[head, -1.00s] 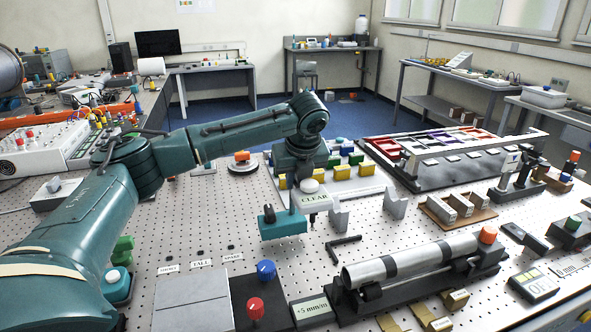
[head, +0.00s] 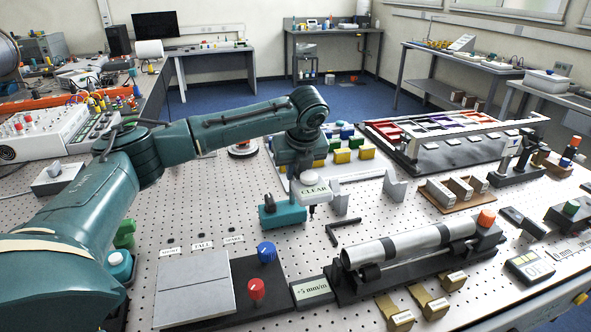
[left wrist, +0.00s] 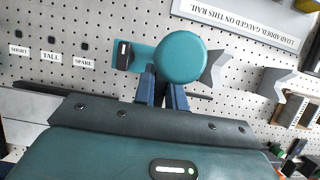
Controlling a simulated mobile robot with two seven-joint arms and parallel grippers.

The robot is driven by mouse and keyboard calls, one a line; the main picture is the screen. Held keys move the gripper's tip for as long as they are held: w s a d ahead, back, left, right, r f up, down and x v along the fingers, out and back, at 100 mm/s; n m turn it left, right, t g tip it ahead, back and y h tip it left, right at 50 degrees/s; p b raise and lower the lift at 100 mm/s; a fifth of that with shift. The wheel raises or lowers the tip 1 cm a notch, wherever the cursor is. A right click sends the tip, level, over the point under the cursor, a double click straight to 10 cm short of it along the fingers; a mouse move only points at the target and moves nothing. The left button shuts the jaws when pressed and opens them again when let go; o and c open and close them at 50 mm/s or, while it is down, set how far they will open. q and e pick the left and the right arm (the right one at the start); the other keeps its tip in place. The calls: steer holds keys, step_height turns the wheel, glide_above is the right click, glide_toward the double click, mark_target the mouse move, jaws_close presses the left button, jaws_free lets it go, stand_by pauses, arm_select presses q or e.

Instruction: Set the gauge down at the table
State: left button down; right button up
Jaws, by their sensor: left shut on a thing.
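My left gripper (head: 308,178) points down over the middle of the pegboard table (head: 215,265). It is shut on the gauge (head: 314,191), a small piece with a white face reading CLEAR and a short stem below. In the left wrist view, the blue fingers of the left gripper (left wrist: 163,92) close at the gauge's round teal disc (left wrist: 180,52). A teal block (head: 287,217) with a dark upright part stands just left of the gauge. It is partly hidden behind the disc in the left wrist view (left wrist: 135,55). I cannot tell whether the gauge touches the table.
A silver cylinder (head: 400,245) rests on a dark cradle in front. A grey plate (head: 195,287) and red and blue knobs are at front left. Open pegboard lies around the small labels.

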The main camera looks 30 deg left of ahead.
stand_by(0.4)
arm_select(q)
steer(key=c, duration=1.4)
jaws_free()
steer(key=shift+f, duration=0.1)
steer(key=shift+c, duration=0.2)
steer(key=shift+o, duration=0.4)
steer(key=shift+s+f, duration=0.15)
steer(key=shift+f, duration=0.15)
steer(key=v, duration=1.3)
steer(key=shift+r+b, duration=0.4)
